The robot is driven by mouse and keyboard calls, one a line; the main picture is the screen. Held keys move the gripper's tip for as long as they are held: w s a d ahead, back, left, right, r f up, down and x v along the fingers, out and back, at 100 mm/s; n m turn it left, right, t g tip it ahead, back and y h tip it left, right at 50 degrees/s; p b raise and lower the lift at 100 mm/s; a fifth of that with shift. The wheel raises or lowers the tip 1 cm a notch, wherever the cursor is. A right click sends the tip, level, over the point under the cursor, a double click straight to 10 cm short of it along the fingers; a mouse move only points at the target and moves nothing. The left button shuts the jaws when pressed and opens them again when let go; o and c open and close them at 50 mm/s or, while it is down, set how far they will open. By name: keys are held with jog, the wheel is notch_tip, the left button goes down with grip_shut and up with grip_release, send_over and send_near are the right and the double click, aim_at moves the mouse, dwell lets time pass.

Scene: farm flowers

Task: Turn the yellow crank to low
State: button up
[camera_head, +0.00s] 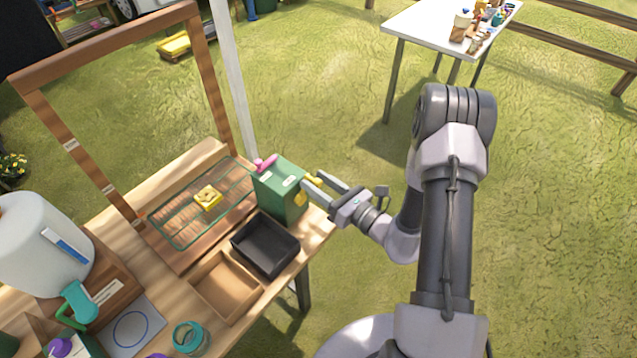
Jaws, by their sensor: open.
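The yellow crank (312,181) sticks out from the right side of a green box (278,190) near the right end of the wooden table. A second yellow part (300,199) shows lower on the same side. My gripper (322,190) comes in from the right with its fingers apart, pointing at the crank. One finger is close to the crank; I cannot tell whether they touch. The crank's setting marks are too small to read. A pink knob (265,163) sits on top of the box, and pale labels show on it.
A black tray (265,243) and a wooden tray (226,287) stand in front of the box. A wire rack (178,225) with a yellow item (208,198) lies to its left. A wooden frame (213,95) and a white post (235,80) rise behind.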

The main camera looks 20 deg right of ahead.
grip_shut()
dwell(1.3)
